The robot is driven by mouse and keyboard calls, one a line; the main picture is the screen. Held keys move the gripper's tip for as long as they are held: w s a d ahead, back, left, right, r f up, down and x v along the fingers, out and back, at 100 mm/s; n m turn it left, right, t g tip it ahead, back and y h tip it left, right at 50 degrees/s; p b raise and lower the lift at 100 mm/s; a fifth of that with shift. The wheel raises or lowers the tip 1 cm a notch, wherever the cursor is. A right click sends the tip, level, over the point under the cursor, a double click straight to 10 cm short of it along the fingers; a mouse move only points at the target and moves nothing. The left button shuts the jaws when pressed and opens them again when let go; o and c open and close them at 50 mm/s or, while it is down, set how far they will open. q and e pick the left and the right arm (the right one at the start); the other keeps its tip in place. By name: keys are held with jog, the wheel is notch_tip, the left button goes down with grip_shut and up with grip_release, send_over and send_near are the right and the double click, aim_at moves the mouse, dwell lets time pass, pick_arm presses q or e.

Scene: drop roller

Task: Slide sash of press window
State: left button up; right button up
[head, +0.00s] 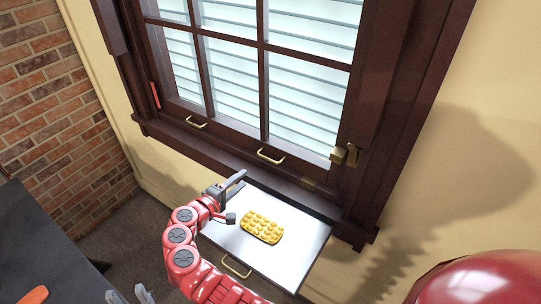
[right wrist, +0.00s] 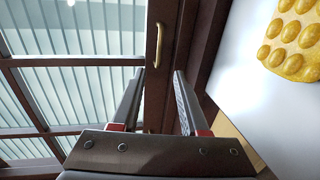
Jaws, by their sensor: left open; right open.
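The press window's dark brown sash (head: 235,140) has panes with slatted blinds behind. Its bottom rail is down by the sill, and it carries a left brass handle (head: 197,122) and a right brass handle (head: 270,156). My right gripper (head: 239,195) is open and empty, below the sash and in front of the sill, apart from both handles. In the right wrist view, one brass handle (right wrist: 153,46) shows beyond the open fingertips (right wrist: 159,76); I cannot tell which one. My left gripper (head: 129,295) is open at the bottom left edge, far from the window.
A white-topped surface (head: 305,232) with a brass front handle (head: 236,268) stands under the window. A yellow bumpy tray (head: 262,228) lies on it, beside my right gripper. A brass latch (head: 346,155) is on the right jamb. A dark counter (head: 35,240) is at left.

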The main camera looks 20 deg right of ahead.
jog(key=p, duration=0.3)
send_near(267, 160)
jog(key=x, duration=0.5)
jog(key=shift+w+d, duration=0.1)
jog(key=shift+b+x, duration=0.85)
jog(key=shift+x, duration=1.85)
jog(key=shift+f, duration=0.1)
grip_shut()
